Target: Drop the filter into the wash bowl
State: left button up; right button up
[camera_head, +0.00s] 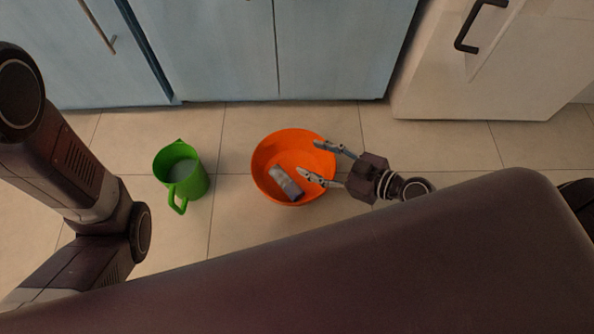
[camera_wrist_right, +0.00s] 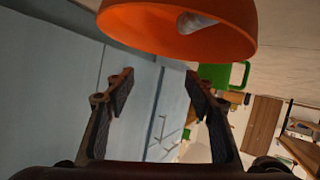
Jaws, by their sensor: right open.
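The wash bowl (camera_head: 265,155) is a round orange bowl on the tiled floor, in the middle of the head view. The filter (camera_head: 286,183), a grey cylinder, lies on its side inside the bowl. In the right wrist view the bowl (camera_wrist_right: 170,35) is at the top, with the pale filter (camera_wrist_right: 195,22) in it. My right gripper (camera_head: 322,162) is open and empty, with its fingertips at the bowl's right side. One fingertip looks close to the filter; I cannot tell whether they touch. My left arm is at the left edge, but its gripper is out of view.
A green jug (camera_head: 181,176) with pale contents stands on the floor left of the bowl. Blue cabinets (camera_head: 270,50) and a white cabinet (camera_head: 510,70) with a dark handle close off the far side. Tiled floor (camera_head: 232,225) is free between jug and bowl.

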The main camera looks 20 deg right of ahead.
jog(key=v, duration=1.2)
jog(key=shift+w+r, duration=0.1)
